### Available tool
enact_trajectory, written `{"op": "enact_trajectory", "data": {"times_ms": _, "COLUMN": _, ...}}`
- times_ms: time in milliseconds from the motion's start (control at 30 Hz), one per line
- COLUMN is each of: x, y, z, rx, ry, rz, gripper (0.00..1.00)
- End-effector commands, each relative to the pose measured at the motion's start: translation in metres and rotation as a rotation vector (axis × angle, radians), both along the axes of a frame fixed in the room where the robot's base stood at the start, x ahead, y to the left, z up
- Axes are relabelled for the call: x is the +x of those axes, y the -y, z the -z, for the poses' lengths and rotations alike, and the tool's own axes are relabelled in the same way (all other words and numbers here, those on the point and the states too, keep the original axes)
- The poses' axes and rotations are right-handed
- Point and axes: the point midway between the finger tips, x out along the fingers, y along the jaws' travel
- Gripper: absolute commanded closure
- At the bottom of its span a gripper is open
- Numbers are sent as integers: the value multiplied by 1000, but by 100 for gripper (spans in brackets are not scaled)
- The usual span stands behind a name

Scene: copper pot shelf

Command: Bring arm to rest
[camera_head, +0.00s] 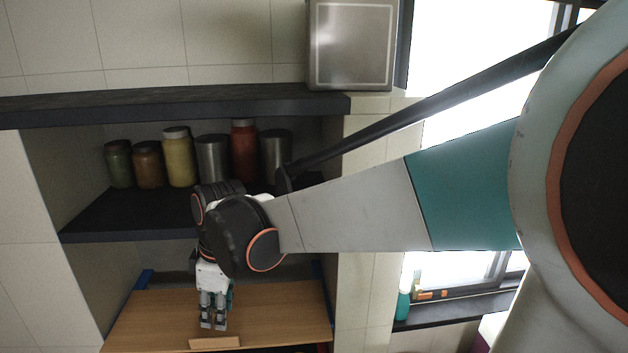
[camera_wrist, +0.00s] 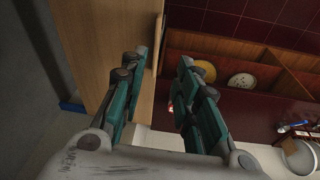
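My gripper (camera_head: 213,325) hangs with its fingers pointing down in front of a wooden panel (camera_head: 150,312) below the shelf. A pale wooden strip, like a handle (camera_head: 215,343), is on the panel just below the fingertips. In the wrist view my gripper (camera_wrist: 157,65) has its two teal fingers apart, with nothing held between them. The wooden panel (camera_wrist: 120,25) lies behind the left finger, and its edge runs behind the gap. I cannot tell whether the fingers touch the strip. My arm stretches across from the right of the head view.
Several jars and canisters, one a yellow jar (camera_head: 179,158), stand on the dark shelf (camera_head: 130,215) beside my wrist. A metal box (camera_head: 352,45) is on the top ledge (camera_head: 150,107). A teal bottle (camera_head: 402,304) stands on the windowsill. Plates (camera_wrist: 242,80) show in a wooden rack.

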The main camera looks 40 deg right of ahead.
Motion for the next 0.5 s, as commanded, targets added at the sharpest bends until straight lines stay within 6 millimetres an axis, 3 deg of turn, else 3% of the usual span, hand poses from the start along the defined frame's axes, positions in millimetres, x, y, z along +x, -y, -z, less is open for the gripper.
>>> {"op": "enact_trajectory", "data": {"times_ms": 33, "x": -11, "y": -1, "z": 20, "rx": 1, "ry": 16, "rz": 37, "gripper": 71}}
{"op": "enact_trajectory", "data": {"times_ms": 500, "x": -73, "y": -6, "z": 120, "rx": 80, "ry": 218, "rz": 458, "gripper": 71}}
